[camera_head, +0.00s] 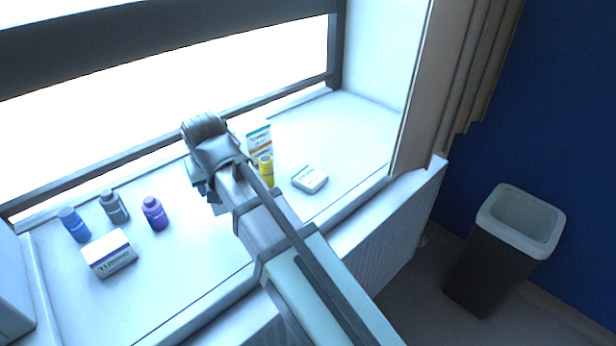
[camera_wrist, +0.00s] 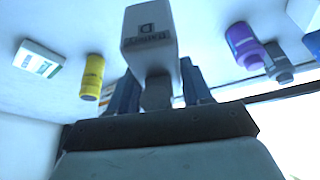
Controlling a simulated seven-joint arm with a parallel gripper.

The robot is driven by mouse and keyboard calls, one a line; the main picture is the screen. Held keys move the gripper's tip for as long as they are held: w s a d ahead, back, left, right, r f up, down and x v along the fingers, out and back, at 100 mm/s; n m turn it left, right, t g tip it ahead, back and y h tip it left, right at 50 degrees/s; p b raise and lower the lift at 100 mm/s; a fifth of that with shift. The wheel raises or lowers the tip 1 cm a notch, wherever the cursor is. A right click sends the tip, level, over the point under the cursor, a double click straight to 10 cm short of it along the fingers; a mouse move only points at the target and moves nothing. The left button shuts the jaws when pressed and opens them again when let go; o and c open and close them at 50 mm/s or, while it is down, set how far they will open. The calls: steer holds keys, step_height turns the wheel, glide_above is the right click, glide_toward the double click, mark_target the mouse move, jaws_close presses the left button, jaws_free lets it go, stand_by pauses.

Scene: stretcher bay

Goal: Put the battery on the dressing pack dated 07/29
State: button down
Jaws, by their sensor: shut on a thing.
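My gripper (camera_wrist: 158,75) is shut on the battery (camera_wrist: 148,32), a pale block with a dark "Battery D" label, in the wrist view. In the head view my gripper (camera_head: 203,190) is over the sill, and my arm hides most of the battery. A flat white pack with a green mark (camera_head: 310,178) lies to the right of my gripper; it also shows in the wrist view (camera_wrist: 38,60). A white box with dark print (camera_head: 109,253) lies at the left; its edge shows in the wrist view (camera_wrist: 306,14). I cannot read a date on either.
A yellow bottle (camera_head: 266,170) and an upright white, green and orange carton (camera_head: 259,138) stand just right of my gripper. Purple (camera_head: 155,213), grey (camera_head: 114,206) and blue (camera_head: 75,225) bottles stand at the left. The sill's middle front is clear. A bin (camera_head: 505,245) stands on the floor.

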steer(key=w+d+r+m+h, duration=0.1)
steer(key=w+d+m, duration=0.1)
steer(key=w+d, duration=0.75)
steer(key=w+d+r+m+h, duration=0.1)
steer(key=w+d+m, duration=0.2)
steer(key=w+d, duration=0.7)
steer(key=n+y, duration=0.2)
steer(key=n, duration=0.2)
glide_above(309, 175)
steer(key=shift+f, duration=4.5)
steer(key=shift+c, duration=2.4)
jaws_free()
steer(key=shift+f, duration=0.15)
steer(key=v, duration=1.2)
steer(key=shift+s+a, duration=0.15)
steer(key=shift+a, duration=0.1)
